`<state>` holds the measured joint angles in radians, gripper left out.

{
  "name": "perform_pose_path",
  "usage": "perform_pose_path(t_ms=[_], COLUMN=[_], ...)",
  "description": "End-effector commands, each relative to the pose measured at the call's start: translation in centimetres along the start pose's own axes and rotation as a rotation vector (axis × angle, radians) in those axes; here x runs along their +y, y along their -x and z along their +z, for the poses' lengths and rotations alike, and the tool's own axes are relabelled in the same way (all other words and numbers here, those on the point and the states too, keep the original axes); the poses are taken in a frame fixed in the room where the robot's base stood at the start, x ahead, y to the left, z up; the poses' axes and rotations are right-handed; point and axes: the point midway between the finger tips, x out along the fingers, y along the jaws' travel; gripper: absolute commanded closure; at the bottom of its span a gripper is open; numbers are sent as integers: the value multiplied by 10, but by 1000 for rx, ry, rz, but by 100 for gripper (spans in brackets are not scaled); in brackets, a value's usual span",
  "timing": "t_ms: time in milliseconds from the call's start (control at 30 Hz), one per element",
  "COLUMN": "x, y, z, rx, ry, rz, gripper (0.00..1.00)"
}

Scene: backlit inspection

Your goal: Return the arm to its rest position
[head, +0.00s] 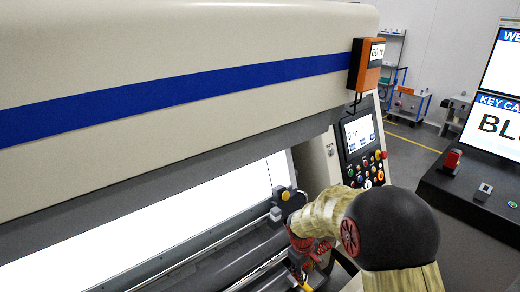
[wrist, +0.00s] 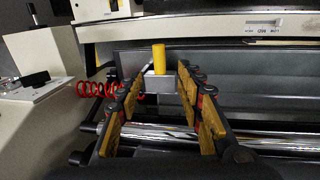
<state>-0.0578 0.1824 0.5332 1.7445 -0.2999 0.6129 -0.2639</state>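My arm, in a beige sleeve with a black rounded joint, reaches over the machine's front rollers in the head view. My gripper (wrist: 160,80) shows in the wrist view with its two yellow-padded fingers apart and nothing held between them. A yellow knob (wrist: 159,57) on a grey block (wrist: 158,83) stands just beyond the fingertips, in line with the gap; I cannot tell the exact distance. A yellow knob also shows in the head view (head: 286,195), beside my gripper. My fingers are mostly hidden there by the forearm and machine parts.
The large beige machine (head: 180,50) with a blue stripe fills the left. A bright backlit panel (head: 150,225) and metal rollers (wrist: 165,131) lie below it. A control panel (head: 362,140) stands close beyond my arm. A dark console (head: 470,195) is at the right. A red coiled cable (wrist: 95,90) hangs left.

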Motion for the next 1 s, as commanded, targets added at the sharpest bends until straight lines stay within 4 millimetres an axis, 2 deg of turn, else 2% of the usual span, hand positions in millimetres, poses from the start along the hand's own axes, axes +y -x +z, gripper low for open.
perform_pose_path(t_ms=[167,300,600,800,1000], x=[-25,-43,-70,-89,-109], y=[-5,25,85,116,136], z=[36,68,119,152,182], rx=[-85,-110,-58,18,116], ry=[-90,-195,-365,-459,-526], rz=[-55,-84,-107,-116,-116], gripper=[63,63,63,63,63])
